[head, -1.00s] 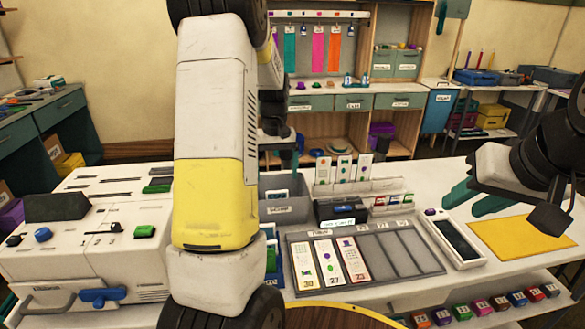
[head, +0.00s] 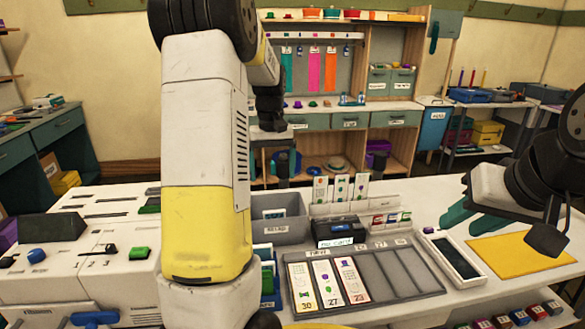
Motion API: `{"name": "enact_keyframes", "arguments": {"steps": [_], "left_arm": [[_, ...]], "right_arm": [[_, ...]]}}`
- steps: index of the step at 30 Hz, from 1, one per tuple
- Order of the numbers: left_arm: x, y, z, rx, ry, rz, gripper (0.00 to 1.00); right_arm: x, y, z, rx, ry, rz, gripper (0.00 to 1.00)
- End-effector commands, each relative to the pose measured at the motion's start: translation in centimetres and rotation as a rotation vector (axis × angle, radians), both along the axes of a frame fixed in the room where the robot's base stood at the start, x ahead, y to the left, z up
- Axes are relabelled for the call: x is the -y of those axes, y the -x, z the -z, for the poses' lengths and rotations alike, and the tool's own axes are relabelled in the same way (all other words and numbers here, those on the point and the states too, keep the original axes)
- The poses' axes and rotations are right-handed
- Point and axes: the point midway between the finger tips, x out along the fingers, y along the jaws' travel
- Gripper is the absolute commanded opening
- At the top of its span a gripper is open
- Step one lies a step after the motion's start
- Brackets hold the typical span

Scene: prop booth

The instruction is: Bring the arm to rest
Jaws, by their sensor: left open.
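My left arm crosses the middle of the head view. The forearm hides part of the gripper's surroundings. My right gripper (head: 468,217) is at the right, with teal fingers apart, over the table near the yellow mat (head: 525,248). It looks empty.
A grey tray (head: 408,285) with cards in its left slots lies on the white table. A black box (head: 340,231) and upright card holders stand behind it. A white panel with switches (head: 80,240) is at the left. A wooden shelf unit (head: 408,150) stands beyond.

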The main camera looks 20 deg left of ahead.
Motion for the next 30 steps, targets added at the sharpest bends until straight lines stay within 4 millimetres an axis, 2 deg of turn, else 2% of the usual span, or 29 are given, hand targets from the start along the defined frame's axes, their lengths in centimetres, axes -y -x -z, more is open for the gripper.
{"name": "enact_keyframes", "arguments": {"steps": [5, 8, 11, 15, 21, 25, 30], "left_arm": [[0.1, 0.2, -0.2, 0.004, 0.002, 0.003, 0.88], [0.7, 1.0, -1.3, 0.030, 0.013, 0.022, 0.88], [2.1, 2.8, -3.3, 0.083, 0.034, 0.060, 0.88], [4.7, 6.6, -6.5, 0.181, 0.066, 0.142, 0.88], [8.1, 12.6, -9.4, 0.323, 0.089, 0.264, 0.88], [10.1, 16.7, -10.2, 0.412, 0.088, 0.344, 0.88], [12.0, 21.1, -10.0, 0.513, 0.075, 0.430, 0.88]], "right_arm": [[0.0, 0.0, 0.0, 0.000, 0.000, 0.000, 0.36], [0.0, 0.0, 0.0, 0.000, 0.000, 0.000, 0.36], [0.0, 0.0, 0.0, 0.000, 0.000, 0.000, 0.36], [0.0, 0.0, 0.0, 0.000, 0.000, 0.000, 0.36], [0.0, 0.0, 0.0, 0.000, 0.000, 0.000, 0.36], [0.0, 0.0, 0.0, 0.000, 0.000, 0.000, 0.36], [0.0, 0.0, 0.0, 0.000, 0.000, 0.000, 0.36]]}}
